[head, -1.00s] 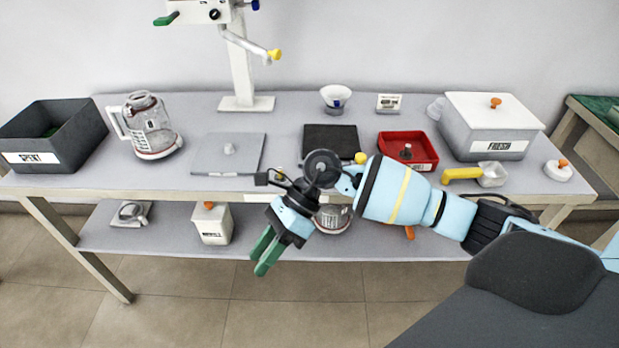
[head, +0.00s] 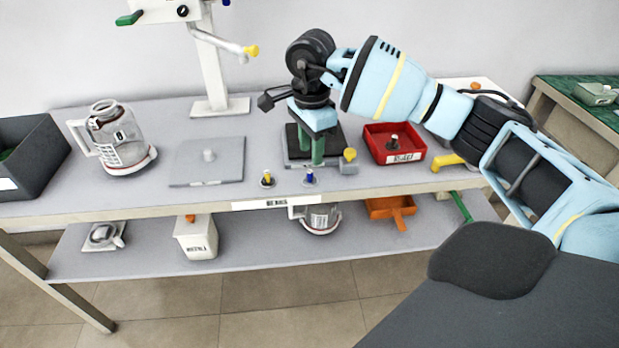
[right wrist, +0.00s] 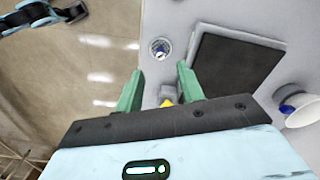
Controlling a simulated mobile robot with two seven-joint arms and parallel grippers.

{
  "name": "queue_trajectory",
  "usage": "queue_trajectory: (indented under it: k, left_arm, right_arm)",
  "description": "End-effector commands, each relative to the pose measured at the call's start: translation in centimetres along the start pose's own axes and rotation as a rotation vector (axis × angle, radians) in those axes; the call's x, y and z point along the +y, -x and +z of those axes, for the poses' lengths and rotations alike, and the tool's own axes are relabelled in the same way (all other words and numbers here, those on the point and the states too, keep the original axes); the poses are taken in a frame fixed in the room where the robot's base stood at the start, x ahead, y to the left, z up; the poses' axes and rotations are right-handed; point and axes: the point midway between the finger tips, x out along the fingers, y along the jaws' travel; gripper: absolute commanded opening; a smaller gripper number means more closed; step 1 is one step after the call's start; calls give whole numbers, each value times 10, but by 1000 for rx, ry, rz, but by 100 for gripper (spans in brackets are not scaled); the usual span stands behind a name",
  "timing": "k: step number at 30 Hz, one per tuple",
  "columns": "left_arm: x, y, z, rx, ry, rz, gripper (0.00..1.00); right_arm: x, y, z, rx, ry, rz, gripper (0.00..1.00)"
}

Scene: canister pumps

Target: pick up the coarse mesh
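Two small round pieces stand at the table's front edge: one with a yellow knob (head: 267,179), one with a blue knob (head: 309,177). No readable marking tells which is the coarse mesh. My right gripper (head: 318,158) points down over the dark square pad's front, to the right of the blue-knobbed piece. In the right wrist view my right gripper (right wrist: 159,88) is open. The blue-knobbed piece (right wrist: 160,48) shows beyond its fingertips. A grey part with a yellow knob (right wrist: 167,103) shows between the fingers, partly hidden. My left gripper is outside the head view.
The dark pad (right wrist: 235,65) lies beside the gripper. A grey plate (head: 190,175) and a glass jug (head: 115,140) are to the left; a red tray (head: 412,133) is to the right. A metal stand (head: 212,65) rises behind. A lower shelf (head: 150,255) holds more items.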

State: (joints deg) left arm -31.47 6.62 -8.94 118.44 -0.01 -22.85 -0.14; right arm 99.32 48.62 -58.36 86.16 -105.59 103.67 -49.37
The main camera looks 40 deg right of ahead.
Motion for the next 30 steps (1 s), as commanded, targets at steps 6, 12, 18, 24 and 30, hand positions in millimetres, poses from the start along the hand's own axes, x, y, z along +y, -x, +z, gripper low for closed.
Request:
queue_trajectory:
  k: [6,12,18,24,30]
  left_arm:
    - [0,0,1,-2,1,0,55]
    - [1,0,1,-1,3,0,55]
    - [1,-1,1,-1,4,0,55]
    - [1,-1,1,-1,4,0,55]
    - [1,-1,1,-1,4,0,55]
  right_arm:
    - [0,-13,0,0,0,0,38]
    - [0,-31,1,-1,0,4,38]
    - [0,-58,1,0,-1,3,38]
    - [-1,-65,1,-1,0,1,38]
    - [-1,-65,1,-1,0,1,31]
